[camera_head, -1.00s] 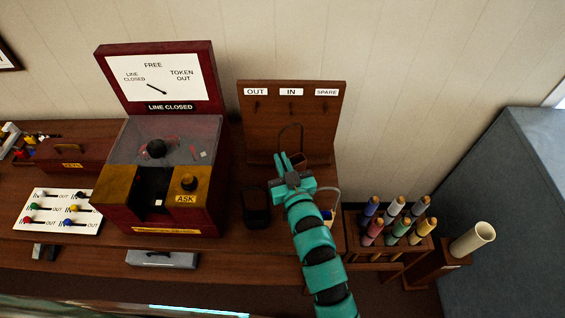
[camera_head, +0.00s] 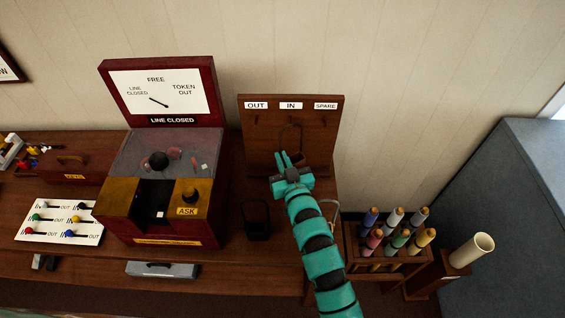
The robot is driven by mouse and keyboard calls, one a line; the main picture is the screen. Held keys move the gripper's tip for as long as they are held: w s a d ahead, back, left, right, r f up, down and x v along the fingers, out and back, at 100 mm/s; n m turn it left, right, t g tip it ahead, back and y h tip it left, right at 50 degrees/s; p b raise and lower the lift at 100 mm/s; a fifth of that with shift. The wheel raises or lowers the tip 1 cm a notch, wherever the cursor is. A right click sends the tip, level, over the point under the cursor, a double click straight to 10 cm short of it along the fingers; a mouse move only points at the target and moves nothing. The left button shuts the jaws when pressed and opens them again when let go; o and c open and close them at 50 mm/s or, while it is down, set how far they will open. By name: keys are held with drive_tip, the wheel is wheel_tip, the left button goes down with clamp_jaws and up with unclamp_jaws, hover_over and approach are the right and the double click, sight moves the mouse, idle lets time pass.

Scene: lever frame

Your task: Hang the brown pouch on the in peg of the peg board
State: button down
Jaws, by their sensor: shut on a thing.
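The brown peg board (camera_head: 271,145) stands upright at the back of the desk, with pegs under the labels OUT, IN and SPARE. The in peg (camera_head: 291,121) is the middle one. My gripper (camera_head: 284,160) is in front of the board's lower middle, shut on the brown pouch (camera_head: 299,158). The pouch is small, dark and mostly hidden by my fingers. Its thin dark hoop (camera_head: 301,136) stands up above my gripper. The hoop's top appears close to the in peg; I cannot tell whether it is around the peg or in front of it.
A pale hoop (camera_head: 336,212) shows partly behind my arm. The red token instrument (camera_head: 172,230) is left of the board. A rack of coloured rolls (camera_head: 387,250) stands at right.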

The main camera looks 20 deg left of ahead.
drive_tip(key=shift+w+a+r+p, duration=0.1)
drive_tip(key=shift+w+a+p, duration=0.1)
drive_tip(key=shift+w, duration=0.4)
drive_tip(key=shift+w+a+p, duration=0.1)
drive_tip(key=shift+w+a, duration=0.05)
drive_tip(key=shift+w, duration=0.4)
drive_tip(key=shift+w+a+f+b, duration=0.15)
drive_tip(key=shift+w+f+b, duration=0.5)
drive_tip(key=shift+b, duration=0.45)
drive_tip(key=c, duration=1.5)
unclamp_jaws()
